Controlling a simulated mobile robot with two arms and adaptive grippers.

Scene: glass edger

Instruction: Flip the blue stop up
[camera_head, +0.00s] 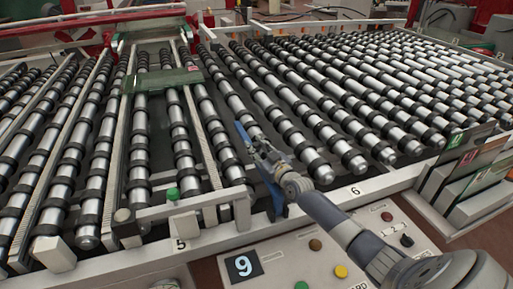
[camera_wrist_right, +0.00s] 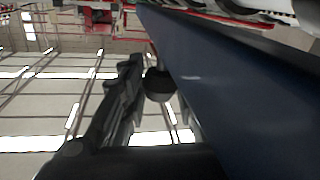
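The blue stop (camera_head: 276,203) is a narrow blue piece at the front edge of the roller table, between the labels 5 and 6. My right arm and gripper partly hide it in the head view. My right gripper (camera_head: 250,141) is just above and beyond it, over the front rollers, pointing away from me. In the right wrist view a large blue surface (camera_wrist_right: 225,85), apparently the stop, runs close along the right side. One dark finger (camera_wrist_right: 118,105) shows left of it; the other is mostly hidden, so the opening is unclear. My left gripper is out of view.
Rows of metal rollers with black rings (camera_head: 300,100) fill the table.

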